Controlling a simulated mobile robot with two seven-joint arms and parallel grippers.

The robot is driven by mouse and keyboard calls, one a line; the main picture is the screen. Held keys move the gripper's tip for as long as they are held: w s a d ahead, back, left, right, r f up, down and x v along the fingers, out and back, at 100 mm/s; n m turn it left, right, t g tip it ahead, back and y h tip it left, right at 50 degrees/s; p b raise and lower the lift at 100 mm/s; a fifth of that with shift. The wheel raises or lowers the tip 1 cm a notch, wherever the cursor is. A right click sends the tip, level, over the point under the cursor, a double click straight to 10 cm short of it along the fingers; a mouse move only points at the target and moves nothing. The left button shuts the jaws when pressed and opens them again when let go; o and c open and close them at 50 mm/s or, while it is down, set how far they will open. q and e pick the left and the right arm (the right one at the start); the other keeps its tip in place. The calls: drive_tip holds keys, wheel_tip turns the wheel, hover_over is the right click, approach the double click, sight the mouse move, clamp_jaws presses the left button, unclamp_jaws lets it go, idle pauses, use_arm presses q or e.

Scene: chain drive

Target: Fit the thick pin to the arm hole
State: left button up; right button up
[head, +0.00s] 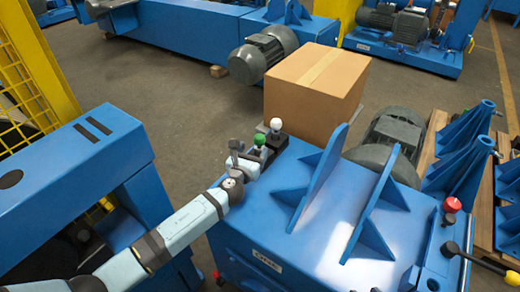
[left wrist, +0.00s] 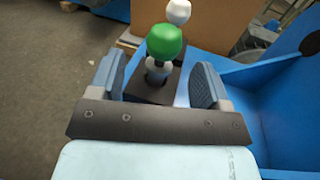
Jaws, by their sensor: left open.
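A green-knobbed pin (head: 259,140) and a white-knobbed pin (head: 275,125) stand upright in black holders at the back left corner of the blue machine. I cannot tell from these frames which is the thick pin. My left gripper (head: 245,158) is open at the green-knobbed pin. In the left wrist view the fingers (left wrist: 156,82) stand on either side of the pin below its green knob (left wrist: 165,41), with gaps showing. The white knob (left wrist: 178,11) is just beyond it. I cannot make out the arm hole. My right gripper is not in view.
A cardboard box (head: 317,85) stands close behind the pins. Two upright blue fins (head: 318,180) rise from the machine top (head: 275,190). A red knob (head: 452,205) and a lever with a black grip (head: 450,249) are at the right. Blue brackets (head: 465,140) stand beyond.

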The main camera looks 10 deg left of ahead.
sight(257, 144)
use_arm(q)
drive_tip(key=w, duration=0.3)
drive_tip(key=w+d+b, duration=0.1)
drive_tip(key=w, duration=0.1)
drive_tip(key=shift+w+r, duration=0.1)
drive_tip(key=shift+r, duration=0.2)
drive_tip(key=c, duration=1.2)
